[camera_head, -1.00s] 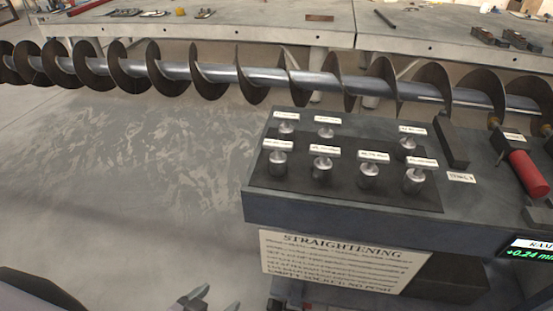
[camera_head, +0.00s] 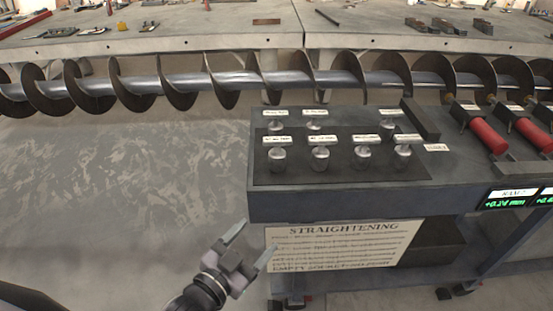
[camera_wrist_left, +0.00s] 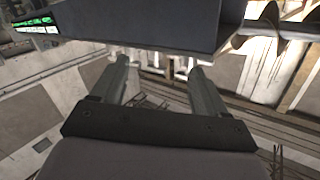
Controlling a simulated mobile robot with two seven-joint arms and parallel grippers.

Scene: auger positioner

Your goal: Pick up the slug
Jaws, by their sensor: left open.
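Several small metal slugs, such as the front left one (camera_head: 277,160), stand upright on a dark mat (camera_head: 262,177) on the grey cart top. Each has a white label by it, with text too small to read. My left gripper (camera_head: 254,245) is open and empty, in front of the cart and lower than its top, to the left of the straightening sign. In the left wrist view its two fingers (camera_wrist_left: 160,78) are apart with nothing between them, and no slug shows there. My right gripper is not in view.
A long auger (camera_head: 233,79) runs across behind the cart (camera_head: 340,205). Red cylinders (camera_head: 487,135) and a dark block (camera_head: 420,119) sit on its right part. A straightening sign (camera_head: 335,246) hangs at its front. Floor at left is clear.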

